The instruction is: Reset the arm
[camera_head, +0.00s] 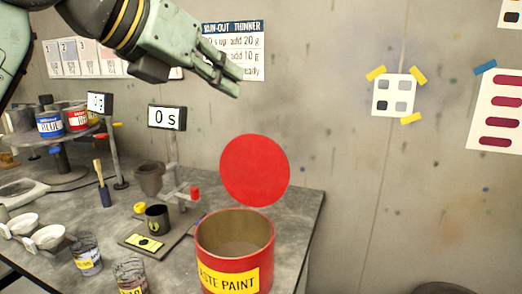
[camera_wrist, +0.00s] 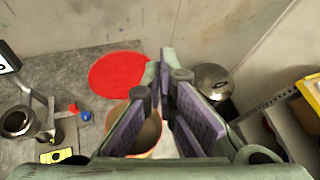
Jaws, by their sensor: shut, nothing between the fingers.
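My gripper (camera_head: 228,80) is raised above the workbench, in front of the grey wall, with its fingers together and nothing between them. In the wrist view its fingers (camera_wrist: 166,88) also show close together and empty. The red waste paint bin (camera_head: 230,245) stands open below it on the bench, and its inside looks brown. A round red disc (camera_head: 254,170) shows just above and behind the bin's rim; I cannot tell how it is held. Part of the bin (camera_wrist: 152,138) shows behind my fingers in the wrist view.
A brush (camera_head: 103,186), jars (camera_head: 86,254) and paint cans (camera_head: 50,124) occupy the left of the bench (camera_head: 300,215). A lidded metal pot (camera_wrist: 213,80) is at right in the wrist view. Air around my gripper looks clear.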

